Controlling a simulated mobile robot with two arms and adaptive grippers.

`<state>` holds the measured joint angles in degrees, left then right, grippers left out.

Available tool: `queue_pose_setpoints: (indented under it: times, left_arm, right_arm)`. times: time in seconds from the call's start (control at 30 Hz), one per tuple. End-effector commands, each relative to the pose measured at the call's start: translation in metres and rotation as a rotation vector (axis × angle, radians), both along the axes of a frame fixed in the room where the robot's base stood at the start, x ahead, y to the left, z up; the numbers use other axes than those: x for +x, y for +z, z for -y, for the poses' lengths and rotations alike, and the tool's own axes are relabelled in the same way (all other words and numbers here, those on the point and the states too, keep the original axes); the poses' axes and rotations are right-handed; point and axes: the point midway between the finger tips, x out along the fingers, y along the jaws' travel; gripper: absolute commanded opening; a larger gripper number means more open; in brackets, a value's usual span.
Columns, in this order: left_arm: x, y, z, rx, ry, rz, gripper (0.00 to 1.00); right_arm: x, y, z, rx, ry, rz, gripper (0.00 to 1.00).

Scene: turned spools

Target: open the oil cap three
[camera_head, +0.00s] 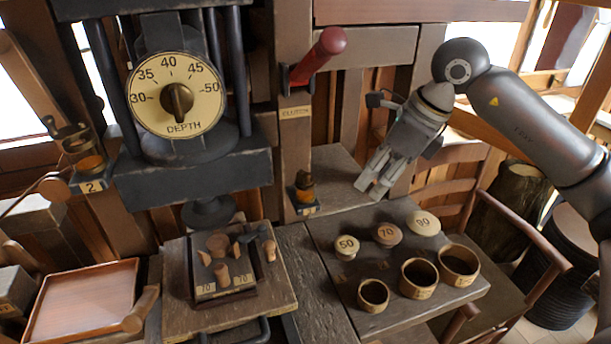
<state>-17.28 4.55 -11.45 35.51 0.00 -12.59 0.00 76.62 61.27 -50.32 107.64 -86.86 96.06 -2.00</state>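A small dark amber-brown oil cup (305,188) sits low on the wooden post in the middle, above a small tag (307,210) whose number is too small to read surely. Whether its cap is open or closed cannot be told. Another oil cup (89,165) at the left has a tag marked 2. My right gripper (369,192) points down and left, to the right of the middle oil cup and apart from it. Its pale fingers are close together, and I see nothing between them. My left gripper is not in view.
A red-handled lever (318,57) juts from the post above the middle cup. A press with a depth dial (177,96) stands left. Round lids marked 50 (346,246), 70 and 90 and wooden cups (418,279) cover part of the right bench. A chair (527,245) stands at right.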

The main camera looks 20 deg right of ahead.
Motion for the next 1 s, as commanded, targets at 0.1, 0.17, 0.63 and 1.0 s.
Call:
queue_pose_setpoints:
  times: [0.1,0.17,0.63,1.0]
  left_arm:
    - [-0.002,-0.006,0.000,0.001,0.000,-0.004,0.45]
    - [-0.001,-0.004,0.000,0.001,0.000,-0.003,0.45]
    - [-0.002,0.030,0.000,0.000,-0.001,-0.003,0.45]
    - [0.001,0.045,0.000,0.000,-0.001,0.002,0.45]
  right_arm:
    - [0.001,-0.006,-0.001,0.001,0.000,0.001,0.36]
    - [0.004,-0.005,-0.004,0.001,0.001,0.000,0.36]
    - [0.061,-0.001,-0.067,0.001,0.003,-0.001,0.36]
    - [0.088,-0.026,-0.095,0.001,0.000,-0.001,0.36]
